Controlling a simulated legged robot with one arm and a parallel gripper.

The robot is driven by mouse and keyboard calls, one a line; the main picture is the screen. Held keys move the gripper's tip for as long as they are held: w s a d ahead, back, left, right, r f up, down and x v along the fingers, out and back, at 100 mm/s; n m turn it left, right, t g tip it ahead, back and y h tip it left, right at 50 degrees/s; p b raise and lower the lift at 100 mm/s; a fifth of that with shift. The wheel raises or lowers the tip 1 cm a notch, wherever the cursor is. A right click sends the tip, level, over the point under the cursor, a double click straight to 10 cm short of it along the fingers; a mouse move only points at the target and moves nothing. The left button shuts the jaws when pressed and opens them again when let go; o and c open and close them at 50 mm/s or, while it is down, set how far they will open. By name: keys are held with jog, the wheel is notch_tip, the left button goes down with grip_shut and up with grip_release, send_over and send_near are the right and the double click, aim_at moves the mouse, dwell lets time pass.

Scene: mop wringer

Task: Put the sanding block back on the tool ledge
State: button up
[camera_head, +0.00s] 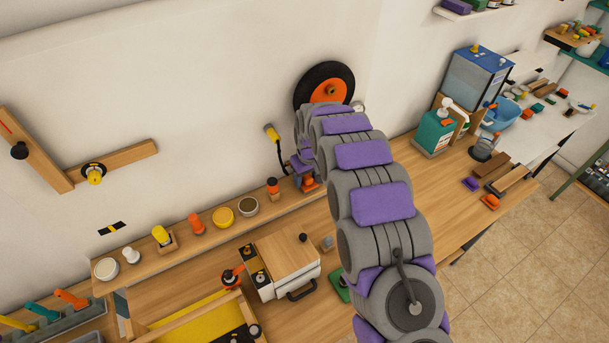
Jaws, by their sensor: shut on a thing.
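The tool ledge (148,264) is a long wooden shelf along the wall, with several small tools and round tins standing on it. My arm reaches from the lower right toward the wall. My gripper (304,170) is at the right end of the ledge, below the orange-hubbed wheel. It is shut on a small orange and dark thing, which looks to be the sanding block (309,184). The jaws are small and partly hidden by my arm, so I cannot tell whether the block touches the ledge.
An orange-topped jar (273,186) stands on the ledge just left of my gripper. A yellow-headed tool (271,133) is on the wall above. A wooden-lidded box (287,262) sits on the bench below. A green bottle (435,130) stands to the right.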

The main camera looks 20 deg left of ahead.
aim_at(308, 178)
jog(key=shift+d+f, duration=0.1)
jog(key=shift+f, duration=0.1)
jog(key=shift+s+a, duration=0.1)
jog(key=shift+a, duration=0.15)
jog(key=o, duration=0.7)
jog(key=shift+a+f, duration=0.1)
jog(key=shift+a, duration=0.1)
jog(key=o, duration=0.3)
jog(key=shift+a+f, duration=0.1)
jog(key=shift+a, duration=0.15)
jog(key=shift+o, duration=0.6)
jog(key=shift+d, duration=0.55)
jog(key=shift+r, duration=0.95)
notch_tip(308, 178, up, 10)
jog(key=b, duration=0.1)
jog(key=shift+s+d+r+b, duration=0.25)
jog(key=shift+s+d+b, duration=0.15)
jog(key=shift+s+d, duration=0.05)
